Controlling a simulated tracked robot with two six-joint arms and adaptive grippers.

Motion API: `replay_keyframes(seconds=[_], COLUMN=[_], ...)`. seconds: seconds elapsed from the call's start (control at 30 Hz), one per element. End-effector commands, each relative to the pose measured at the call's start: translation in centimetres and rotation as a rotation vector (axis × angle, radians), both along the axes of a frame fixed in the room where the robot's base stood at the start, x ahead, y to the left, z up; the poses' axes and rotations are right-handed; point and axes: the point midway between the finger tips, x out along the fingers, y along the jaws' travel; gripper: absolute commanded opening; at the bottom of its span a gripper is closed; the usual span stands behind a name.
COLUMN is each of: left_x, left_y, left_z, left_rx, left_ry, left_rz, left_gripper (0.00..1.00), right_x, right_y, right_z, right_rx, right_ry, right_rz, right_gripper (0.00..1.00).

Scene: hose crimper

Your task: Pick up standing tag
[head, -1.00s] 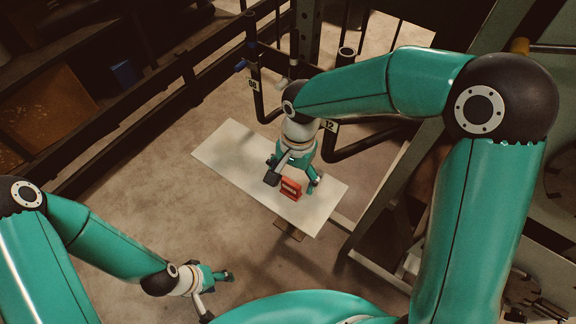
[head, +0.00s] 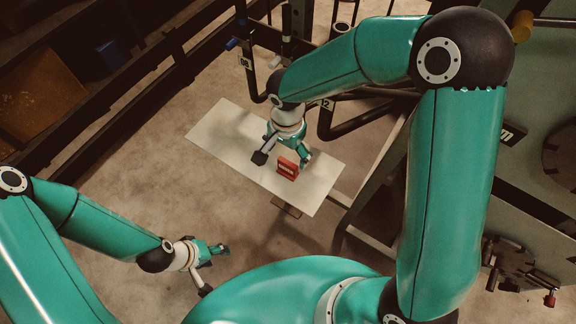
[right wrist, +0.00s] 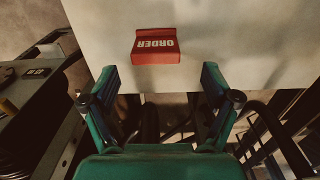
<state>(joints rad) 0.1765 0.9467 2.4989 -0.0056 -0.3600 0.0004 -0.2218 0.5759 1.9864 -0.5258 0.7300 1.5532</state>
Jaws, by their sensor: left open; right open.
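The standing tag (head: 287,168) is a small red piece with a white label. It stands on a pale board (head: 232,117) in the head view. In the right wrist view the tag (right wrist: 156,46) reads "ORDER" upside down and lies ahead of the fingers, a little left of their middle. My right gripper (head: 283,160) is open and empty at the tag, with a finger to either side in the head view. In the right wrist view its fingertips (right wrist: 160,78) are apart and not touching the tag. My left gripper (head: 219,268) is open and empty over the floor at lower left.
Dark bent tubes numbered 08 (head: 245,64) and 12 (head: 327,104) stand behind the board. A grey machine frame (head: 372,190) is close on the board's right. Dark rails run along the left. The board's left part is clear.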

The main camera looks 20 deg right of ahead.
Motion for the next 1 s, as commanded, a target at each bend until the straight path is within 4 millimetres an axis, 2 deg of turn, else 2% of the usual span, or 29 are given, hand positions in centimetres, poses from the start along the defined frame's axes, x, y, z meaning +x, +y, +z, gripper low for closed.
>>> replay_keyframes(seconds=[0.4,0.67,0.77,1.0], left_x=[0.0,0.0,0.0,0.0], left_y=[0.0,0.0,0.0,0.0], left_z=[1.1,1.1,1.1,1.1], left_rx=[0.000,0.000,0.000,0.000], left_ry=[0.000,0.000,0.000,0.000], left_rz=[0.000,0.000,0.000,0.000], left_gripper=[0.54,0.54,0.54,0.54], right_x=[-0.7,-0.6,-0.6,-0.6], right_y=[0.0,0.0,0.0,0.0], right_z=[-4.8,-5.2,-5.2,-5.1], right_rx=[-0.001,0.001,0.001,0.000], right_ry=[0.003,0.001,0.001,0.000], right_rz=[0.000,0.000,0.000,0.000], right_gripper=[0.88,0.88,0.74,0.34])
